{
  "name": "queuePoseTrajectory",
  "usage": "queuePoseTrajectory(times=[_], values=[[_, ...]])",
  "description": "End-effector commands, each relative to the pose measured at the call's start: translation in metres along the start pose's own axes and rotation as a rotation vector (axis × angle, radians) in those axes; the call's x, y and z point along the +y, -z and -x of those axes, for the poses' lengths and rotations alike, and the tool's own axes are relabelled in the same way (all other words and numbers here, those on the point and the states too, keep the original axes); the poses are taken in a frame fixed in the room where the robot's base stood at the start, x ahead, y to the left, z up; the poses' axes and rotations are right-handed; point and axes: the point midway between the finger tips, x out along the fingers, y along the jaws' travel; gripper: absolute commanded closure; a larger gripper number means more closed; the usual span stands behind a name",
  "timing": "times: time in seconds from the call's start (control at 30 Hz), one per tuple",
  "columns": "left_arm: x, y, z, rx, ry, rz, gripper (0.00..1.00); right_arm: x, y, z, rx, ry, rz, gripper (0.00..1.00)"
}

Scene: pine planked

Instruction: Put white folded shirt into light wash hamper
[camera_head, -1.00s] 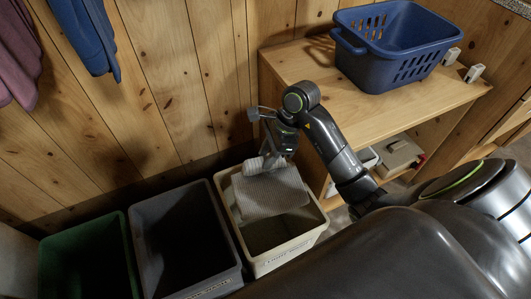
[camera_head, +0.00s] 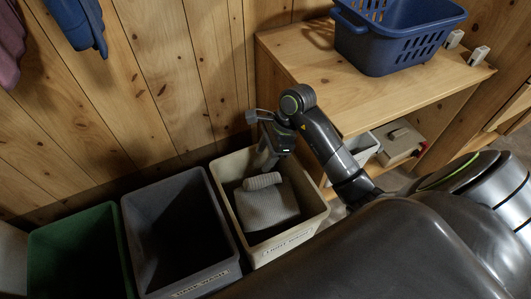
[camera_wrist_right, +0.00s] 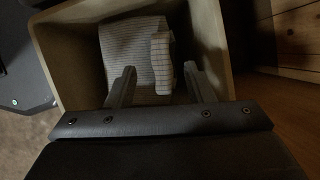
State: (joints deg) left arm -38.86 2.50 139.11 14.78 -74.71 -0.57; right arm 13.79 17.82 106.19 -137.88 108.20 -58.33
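The white folded shirt (camera_head: 268,207), pale grey in this light with fine lines and a rolled edge, lies inside the cream light wash hamper (camera_head: 288,244), below its rim. My right gripper (camera_head: 266,162) is over the back of this hamper, just above the shirt. In the right wrist view my right gripper (camera_wrist_right: 162,88) has its two fingers spread wide, with the shirt (camera_wrist_right: 133,50) beyond them and apparently not gripped. The hamper wall (camera_wrist_right: 211,45) shows around it. The hamper's bottom is mostly hidden. My left gripper is not in view.
A dark grey hamper (camera_head: 233,272) and a green hamper (camera_head: 117,225) stand to the left. A wooden shelf unit (camera_head: 300,62) at right holds a blue basket (camera_head: 395,52). Garments hang on the plank wall at upper left, including a blue one (camera_head: 78,22).

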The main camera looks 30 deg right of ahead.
Motion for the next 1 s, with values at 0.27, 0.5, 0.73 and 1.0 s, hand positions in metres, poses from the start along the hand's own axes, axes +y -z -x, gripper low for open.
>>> queuePoseTrajectory(times=[0.27,0.5,0.73,1.0], values=[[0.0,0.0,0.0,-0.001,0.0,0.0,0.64,0.0,0.0,0.0,0.001,0.0,0.0,0.45],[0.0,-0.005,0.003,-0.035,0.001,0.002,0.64,-0.001,0.0,0.021,0.002,0.004,0.001,0.45],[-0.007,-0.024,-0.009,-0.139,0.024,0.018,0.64,-0.001,0.0,0.075,0.005,0.006,0.002,0.45],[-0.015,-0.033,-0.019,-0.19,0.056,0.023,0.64,-0.001,0.0,0.135,0.005,0.004,0.001,0.45]])
